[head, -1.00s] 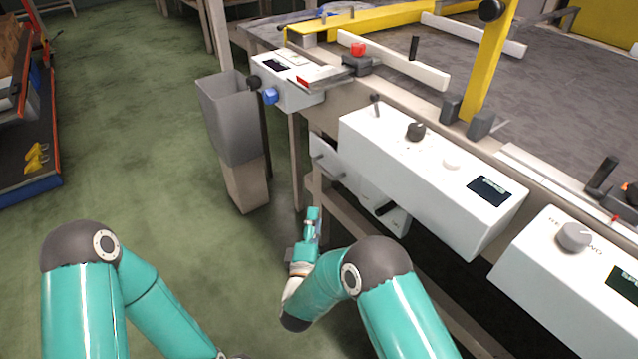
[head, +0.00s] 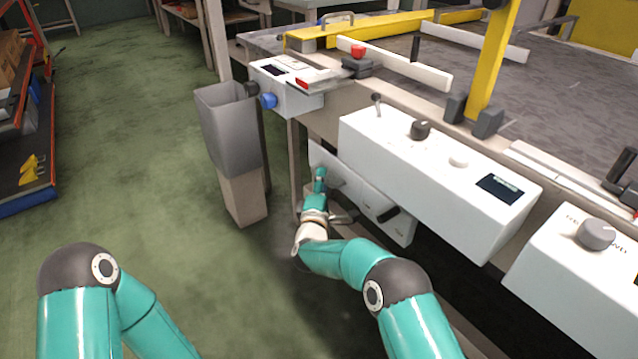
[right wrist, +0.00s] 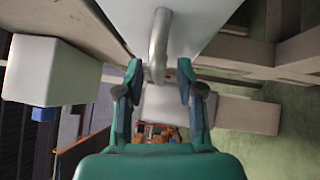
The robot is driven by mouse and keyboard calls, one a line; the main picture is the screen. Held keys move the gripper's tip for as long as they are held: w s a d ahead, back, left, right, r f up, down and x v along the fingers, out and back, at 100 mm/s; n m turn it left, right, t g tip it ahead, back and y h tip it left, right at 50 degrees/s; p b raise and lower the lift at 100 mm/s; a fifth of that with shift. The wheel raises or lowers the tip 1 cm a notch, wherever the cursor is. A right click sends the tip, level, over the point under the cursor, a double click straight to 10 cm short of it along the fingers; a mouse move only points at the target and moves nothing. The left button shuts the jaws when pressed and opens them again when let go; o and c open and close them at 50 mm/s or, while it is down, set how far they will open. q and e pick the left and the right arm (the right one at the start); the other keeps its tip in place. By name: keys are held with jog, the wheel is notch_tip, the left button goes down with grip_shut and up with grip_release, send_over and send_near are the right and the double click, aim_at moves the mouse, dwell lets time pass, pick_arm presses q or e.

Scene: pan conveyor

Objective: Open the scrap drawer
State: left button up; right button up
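The scrap drawer seems to be the white unit (head: 352,188) low under the long control box. Its front looks closed. A metal bar handle (right wrist: 160,40) shows in the right wrist view, joined to a pale surface (right wrist: 198,22). My right gripper (head: 319,178) is at the left part of this white unit. In the right wrist view my right gripper (right wrist: 160,72) is open, with a finger on each side of the handle and visible gaps between. In the head view the gripper largely hides the handle. My left gripper is out of the picture; only its arm shows.
A white control box (head: 430,170) with knobs overhangs the drawer. A grey bin (head: 230,130) stands to the left. The green floor (head: 150,170) left of the bin is clear.

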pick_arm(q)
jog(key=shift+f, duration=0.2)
pick_arm(e)
jog(key=shift+w+d, duration=0.1)
jog(key=shift+w, duration=0.4)
jog(key=shift+r, duration=0.1)
grip_shut()
